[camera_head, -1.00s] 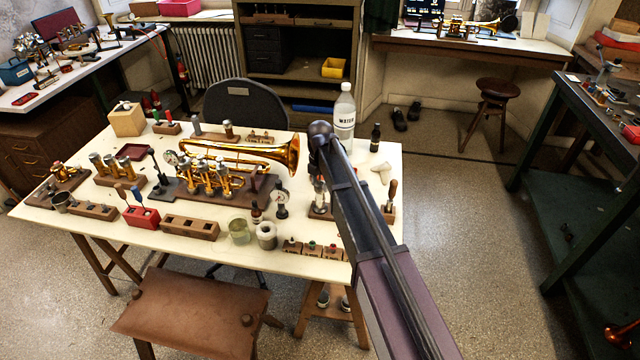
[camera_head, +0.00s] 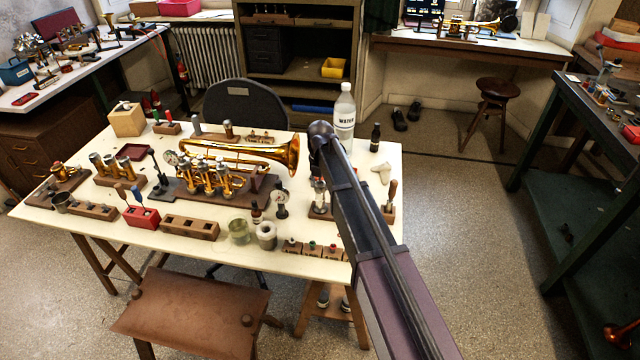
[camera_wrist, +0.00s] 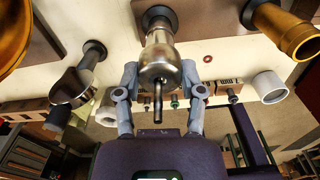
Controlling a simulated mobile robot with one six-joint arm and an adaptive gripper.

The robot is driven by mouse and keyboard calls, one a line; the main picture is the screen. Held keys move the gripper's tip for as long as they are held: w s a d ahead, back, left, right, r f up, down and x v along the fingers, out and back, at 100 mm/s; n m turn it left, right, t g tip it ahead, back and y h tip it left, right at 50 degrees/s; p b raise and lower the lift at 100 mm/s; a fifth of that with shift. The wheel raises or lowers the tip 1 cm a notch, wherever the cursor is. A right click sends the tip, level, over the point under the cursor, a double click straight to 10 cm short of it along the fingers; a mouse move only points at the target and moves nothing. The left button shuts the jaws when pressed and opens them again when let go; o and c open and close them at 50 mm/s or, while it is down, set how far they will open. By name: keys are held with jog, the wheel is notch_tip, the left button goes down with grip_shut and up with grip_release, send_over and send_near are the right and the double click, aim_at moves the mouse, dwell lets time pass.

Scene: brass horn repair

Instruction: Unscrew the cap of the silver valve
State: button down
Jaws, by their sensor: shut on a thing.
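The silver valve (camera_wrist: 160,38) stands in a holder in the wrist view, with a rounded silver cap (camera_wrist: 159,70) and a thin stem pointing toward the camera. My gripper (camera_wrist: 159,76) has one finger on each side of the cap and is shut on it. The cap looks seated against the valve body; I cannot tell how far it is turned. In the head view, the silver valve (camera_head: 318,188) shows only in part beside my arm, above a wooden block (camera_head: 318,213). My arm hides the fingers there.
A brass trumpet (camera_head: 240,154) lies left of my arm on the cream table (camera_head: 215,267). A water bottle (camera_head: 344,118) and small dark bottle (camera_head: 375,138) stand behind. A wooden tool holder (camera_head: 389,213) is close on the right.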

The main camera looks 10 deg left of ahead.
jog(key=shift+n, duration=0.4)
jog(key=shift+c, duration=0.6)
grip_release()
jog(key=shift+m, duration=0.5)
